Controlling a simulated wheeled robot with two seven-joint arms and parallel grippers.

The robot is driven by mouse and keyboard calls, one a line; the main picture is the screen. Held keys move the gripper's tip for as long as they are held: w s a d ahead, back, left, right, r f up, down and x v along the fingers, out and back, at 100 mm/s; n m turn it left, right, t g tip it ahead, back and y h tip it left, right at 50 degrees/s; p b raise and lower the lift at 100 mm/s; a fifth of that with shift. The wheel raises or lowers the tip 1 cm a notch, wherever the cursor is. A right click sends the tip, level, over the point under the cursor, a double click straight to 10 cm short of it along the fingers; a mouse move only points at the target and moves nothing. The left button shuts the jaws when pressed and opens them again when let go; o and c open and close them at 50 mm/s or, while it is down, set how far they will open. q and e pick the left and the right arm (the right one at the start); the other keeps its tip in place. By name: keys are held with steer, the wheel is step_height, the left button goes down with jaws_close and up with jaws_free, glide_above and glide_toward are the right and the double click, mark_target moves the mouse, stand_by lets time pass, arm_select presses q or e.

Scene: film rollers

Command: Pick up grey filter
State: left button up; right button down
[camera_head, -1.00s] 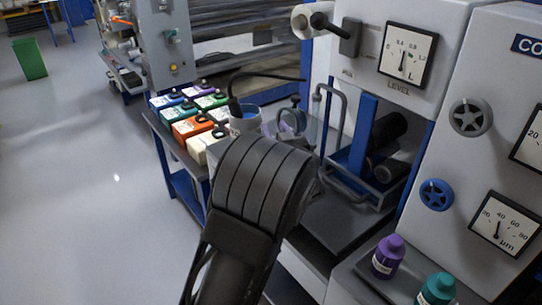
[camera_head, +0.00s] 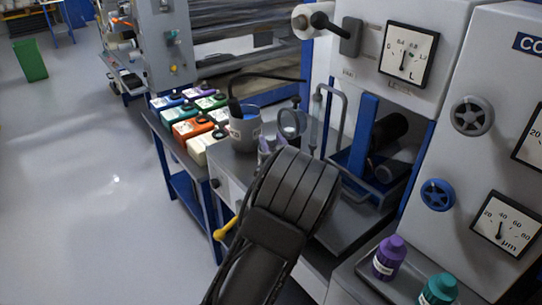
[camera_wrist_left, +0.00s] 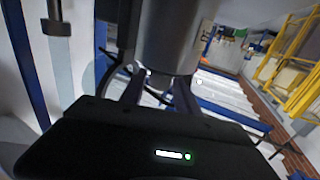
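My left arm rises from the bottom of the head view, and its thick dark link hides most of the left gripper. In the left wrist view the left gripper (camera_wrist_left: 158,97) shows two dark fingers spread apart. A large grey cylinder (camera_wrist_left: 172,35) is just beyond the fingers; I cannot tell for sure that it is the grey filter. In the head view a dark cylinder (camera_head: 389,131) sits in the machine's blue-framed recess, with a second greyish round part (camera_head: 385,171) below it. My right gripper is in neither view.
Several coloured containers (camera_head: 187,129) are to the left. A purple bottle (camera_head: 388,259) and a teal bottle (camera_head: 437,291) stand front right.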

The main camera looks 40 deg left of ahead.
arm_select(q)
steer(key=x, duration=0.4)
steer(key=shift+w+a, duration=0.1)
stand_by(0.4)
jaws_close()
stand_by(1.3)
